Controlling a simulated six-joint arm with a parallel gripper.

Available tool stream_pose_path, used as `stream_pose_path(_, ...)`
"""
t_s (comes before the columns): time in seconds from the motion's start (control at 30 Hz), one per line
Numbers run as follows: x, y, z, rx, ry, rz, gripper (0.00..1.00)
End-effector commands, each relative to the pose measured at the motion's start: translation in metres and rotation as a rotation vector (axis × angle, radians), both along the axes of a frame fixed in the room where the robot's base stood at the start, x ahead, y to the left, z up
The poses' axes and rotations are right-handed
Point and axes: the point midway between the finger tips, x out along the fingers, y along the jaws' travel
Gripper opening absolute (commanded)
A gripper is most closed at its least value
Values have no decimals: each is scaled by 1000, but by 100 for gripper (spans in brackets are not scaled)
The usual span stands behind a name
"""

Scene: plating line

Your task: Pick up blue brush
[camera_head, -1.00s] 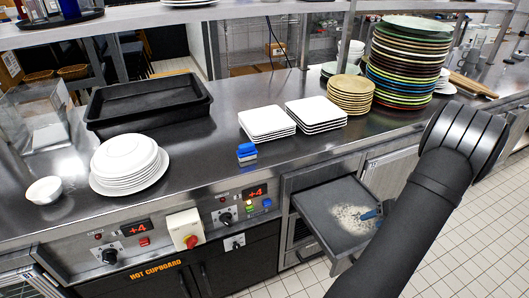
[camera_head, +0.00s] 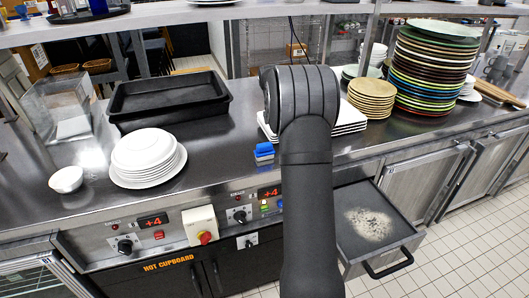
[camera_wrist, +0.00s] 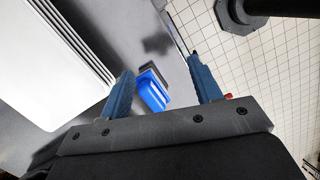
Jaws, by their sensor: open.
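The blue brush (camera_head: 264,150) sits on the steel counter near its front edge, just left of my arm in the head view. It has a blue top and a paler lower part. In the wrist view the brush (camera_wrist: 152,92) appears between the two blue fingers of my gripper (camera_wrist: 160,70). My gripper is open and nothing is held in it. The brush looks to be beyond the fingers, on the counter, but the exact gap is unclear. In the head view my gripper is hidden behind my arm.
Stacked white square plates (camera_head: 351,118) stand close to the brush, partly behind my arm. Round white plates (camera_head: 148,160) are to the left, with a black tray (camera_head: 168,97) behind. An open drawer (camera_head: 400,228) holding pale crumbs juts out at the lower right.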

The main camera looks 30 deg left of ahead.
Motion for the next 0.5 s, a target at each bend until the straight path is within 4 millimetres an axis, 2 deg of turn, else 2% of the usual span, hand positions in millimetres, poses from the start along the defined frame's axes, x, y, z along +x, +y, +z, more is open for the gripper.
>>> stream_pose_path(0.03,-9,27,16,-27,-33,73,58)
stream_pose_path(0.1,-18,53,35,-66,-73,150,58)
stream_pose_path(0.2,-31,81,57,-107,-120,232,58)
stream_pose_path(0.37,-42,103,75,-143,-159,296,58)
stream_pose_path(0.5,-41,102,66,-150,-164,304,58)
